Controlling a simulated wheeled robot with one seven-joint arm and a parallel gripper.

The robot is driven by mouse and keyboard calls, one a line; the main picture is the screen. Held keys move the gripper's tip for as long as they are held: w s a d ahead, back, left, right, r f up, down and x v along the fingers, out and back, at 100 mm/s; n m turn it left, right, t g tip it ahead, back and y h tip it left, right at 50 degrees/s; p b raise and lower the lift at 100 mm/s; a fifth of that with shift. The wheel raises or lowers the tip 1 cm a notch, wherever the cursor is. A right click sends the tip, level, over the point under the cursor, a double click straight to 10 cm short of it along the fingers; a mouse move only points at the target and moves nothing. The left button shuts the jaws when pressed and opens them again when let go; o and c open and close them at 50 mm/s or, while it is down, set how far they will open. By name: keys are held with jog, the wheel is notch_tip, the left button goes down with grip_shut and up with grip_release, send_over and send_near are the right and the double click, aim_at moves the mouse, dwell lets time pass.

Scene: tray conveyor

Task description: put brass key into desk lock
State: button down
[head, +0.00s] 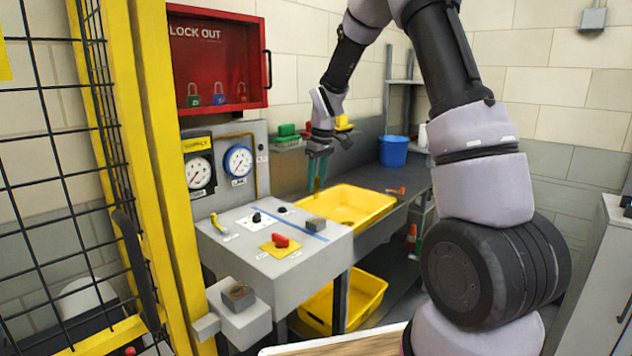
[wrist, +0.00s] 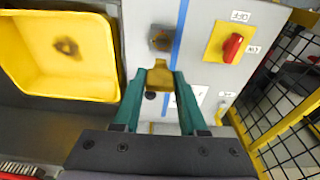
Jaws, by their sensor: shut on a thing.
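My gripper (head: 318,172) has teal fingers and hangs above the desk's back edge, near the yellow tray. In the wrist view my gripper (wrist: 158,84) is shut on the brass key (wrist: 160,76), whose wide part shows between the fingertips. A small grey block (head: 316,224), which looks like the desk lock, stands on the grey desk top (head: 243,247) at its right side. The block also shows in the wrist view (wrist: 161,37), just beyond the key. The key appears apart from it, though the exact gap is hard to tell.
A red switch (head: 281,240) on a yellow plate and several small knobs sit on the desk. The yellow tray (head: 383,209) lies right of the desk. Gauges (head: 238,160) and a red lockout cabinet (head: 216,60) stand behind. A yellow-framed mesh fence (head: 125,180) stands left.

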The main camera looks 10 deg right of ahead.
aim_at(317, 190)
jog(key=shift+f, duration=2.95)
jog(key=shift+f, duration=1.7)
jog(key=shift+c, duration=1.8)
grip_release()
notch_tip(317, 190, up, 11)
jog(key=s+d, duration=0.1)
jog(key=shift+s+f, duration=0.15)
jog(key=shift+s, duration=0.1)
